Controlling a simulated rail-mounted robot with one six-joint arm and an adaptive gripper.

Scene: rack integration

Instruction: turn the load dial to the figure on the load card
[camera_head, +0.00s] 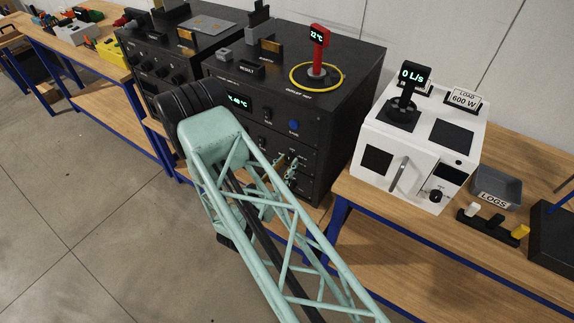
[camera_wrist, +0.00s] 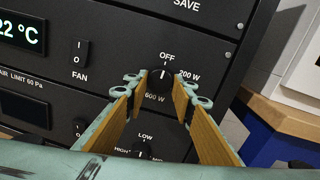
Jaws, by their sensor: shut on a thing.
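The load card (camera_head: 462,98) stands on the white unit at the right of the head view and reads LOAD 600 W. The load dial (camera_wrist: 160,88) is a round black knob on the black panel, in the middle of the wrist view. Labels OFF, 200 W and 600 W show around it; other markings may be hidden by the fingers. Its white mark seems to point up towards OFF. My gripper (camera_wrist: 161,84) is shut on the dial, with one finger on each side. In the head view, my arm covers part of the panel.
A fan switch (camera_wrist: 79,51) is left of the dial. A LOW, MID, HIGH knob (camera_wrist: 142,149) sits just below it, between my fingers in view. A temperature display (camera_wrist: 22,32) is at upper left. The white unit (camera_head: 372,128) stands to the right of the rack.

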